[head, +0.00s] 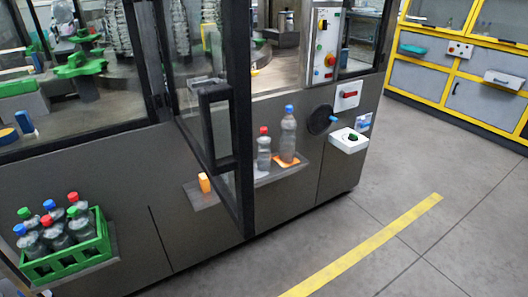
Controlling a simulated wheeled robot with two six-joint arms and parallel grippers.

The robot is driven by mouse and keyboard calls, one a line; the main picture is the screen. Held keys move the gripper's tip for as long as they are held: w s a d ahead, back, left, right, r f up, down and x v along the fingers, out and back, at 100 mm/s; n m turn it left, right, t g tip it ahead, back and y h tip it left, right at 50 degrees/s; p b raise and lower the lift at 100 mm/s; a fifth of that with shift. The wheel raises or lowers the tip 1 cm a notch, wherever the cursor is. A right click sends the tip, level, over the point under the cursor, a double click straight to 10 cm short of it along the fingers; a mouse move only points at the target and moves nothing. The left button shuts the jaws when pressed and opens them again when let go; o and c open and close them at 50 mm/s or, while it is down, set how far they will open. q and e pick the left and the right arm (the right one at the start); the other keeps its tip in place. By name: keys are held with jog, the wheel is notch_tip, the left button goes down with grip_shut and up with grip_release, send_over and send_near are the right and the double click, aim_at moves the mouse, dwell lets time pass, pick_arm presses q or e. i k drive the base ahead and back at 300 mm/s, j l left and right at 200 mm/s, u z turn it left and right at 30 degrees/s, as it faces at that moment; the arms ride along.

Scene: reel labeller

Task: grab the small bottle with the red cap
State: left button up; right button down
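A small clear bottle with a red cap (264,150) stands upright on a narrow grey shelf on the front of the machine. A taller clear bottle with a blue cap (288,138) stands close to its right. An open dark-framed glass door (222,130) swings out just left of the small bottle. Neither of my grippers shows in the head view.
A green crate (68,262) with several capped bottles, some red-capped, sits at lower left. An orange item (204,183) lies on the shelf (240,186) behind the door. A white box (349,140) juts out at right. Floor with a yellow line (365,245) is clear.

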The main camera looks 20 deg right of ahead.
aim_at(263, 148)
jog(key=i+l, duration=0.15)
jog(key=l, duration=0.15)
jog(key=i+l+u, duration=0.1)
jog(key=i+l, duration=0.25)
jog(key=l, duration=0.25)
jog(key=i+l+u, duration=0.1)
jog(key=l, duration=0.25)
jog(key=i+j, duration=0.05)
